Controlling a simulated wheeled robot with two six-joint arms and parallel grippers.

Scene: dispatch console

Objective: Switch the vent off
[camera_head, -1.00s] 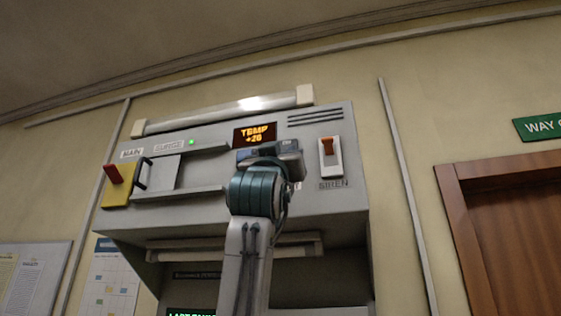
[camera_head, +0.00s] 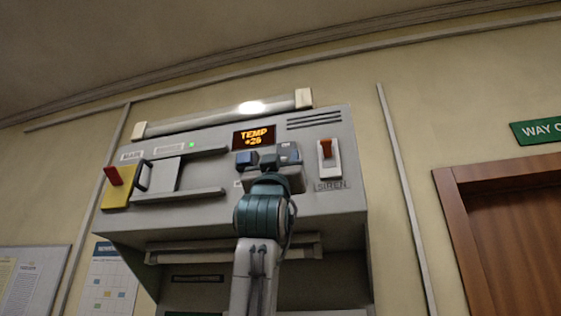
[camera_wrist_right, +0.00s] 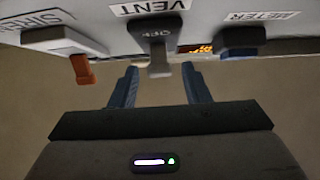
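The vent switch is a grey lever on a grey plate (camera_wrist_right: 158,52), beside the VENT label (camera_wrist_right: 150,7) in the right wrist view. My right gripper (camera_wrist_right: 160,90) is open. Its two blue fingers are spread, one on each side of the lever in the picture, with nothing held. Contact with the lever cannot be made out. The right gripper also shows in the head view (camera_head: 269,172), in front of the console. My left gripper is not in view.
The siren switch (camera_head: 326,150), with an orange lever, is close on the right. The dark meter switch (camera_head: 246,158) is close on the left. A TEMP display (camera_head: 254,136) is above. A yellow block with a red lever (camera_head: 117,190) is at the console's left end.

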